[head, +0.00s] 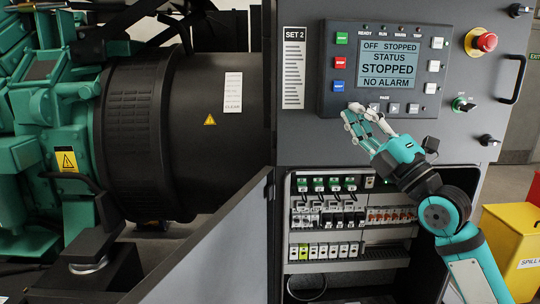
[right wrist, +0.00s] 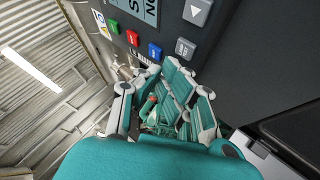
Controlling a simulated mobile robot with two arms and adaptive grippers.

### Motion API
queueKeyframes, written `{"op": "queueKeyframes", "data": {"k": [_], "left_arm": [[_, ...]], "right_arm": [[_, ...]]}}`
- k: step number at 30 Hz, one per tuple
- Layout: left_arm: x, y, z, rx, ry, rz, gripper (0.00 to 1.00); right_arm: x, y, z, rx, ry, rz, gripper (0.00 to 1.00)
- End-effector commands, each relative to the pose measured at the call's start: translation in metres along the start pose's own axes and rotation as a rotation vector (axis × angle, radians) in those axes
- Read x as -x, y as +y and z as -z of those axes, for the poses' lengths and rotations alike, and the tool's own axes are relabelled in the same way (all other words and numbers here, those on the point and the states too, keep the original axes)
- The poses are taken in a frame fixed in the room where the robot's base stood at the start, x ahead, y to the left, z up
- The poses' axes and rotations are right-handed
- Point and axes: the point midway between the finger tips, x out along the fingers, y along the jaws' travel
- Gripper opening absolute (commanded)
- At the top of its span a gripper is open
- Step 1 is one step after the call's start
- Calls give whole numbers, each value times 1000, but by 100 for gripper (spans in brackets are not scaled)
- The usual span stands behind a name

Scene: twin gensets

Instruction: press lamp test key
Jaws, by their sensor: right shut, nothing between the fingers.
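The control panel (head: 386,68) is on the grey cabinet door, with a lit screen (head: 388,68) reading STATUS STOPPED, NO ALARM. Green, red and blue keys run down its left side; pale keys run down its right side, and grey keys (head: 393,108) along the bottom. My right gripper (head: 352,110) is shut and empty, its fingertips at the panel's lower left, over the left end of the bottom row. In the right wrist view a grey lettered key (right wrist: 186,47) shows just beyond the fingers, beside the blue key (right wrist: 154,51). I cannot read its label or tell contact. My left gripper is out of view.
A red emergency stop (head: 486,41) and a green-marked rotary switch (head: 462,104) are right of the panel. Below, an open compartment holds breakers (head: 330,213), its door (head: 215,250) swung out left. The green engine stands left; a yellow bin (head: 512,240) stands right.

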Motion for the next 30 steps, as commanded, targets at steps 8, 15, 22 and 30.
{"op": "queueKeyframes", "data": {"k": [8,15,22,30], "left_arm": [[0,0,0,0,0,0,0],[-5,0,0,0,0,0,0],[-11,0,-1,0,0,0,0],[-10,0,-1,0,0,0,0]], "right_arm": [[0,0,0,0,0,0,0],[-2,-2,-2,2,0,-1,0],[-6,-4,-5,1,0,0,0],[-6,-4,-4,0,0,0,0]]}}
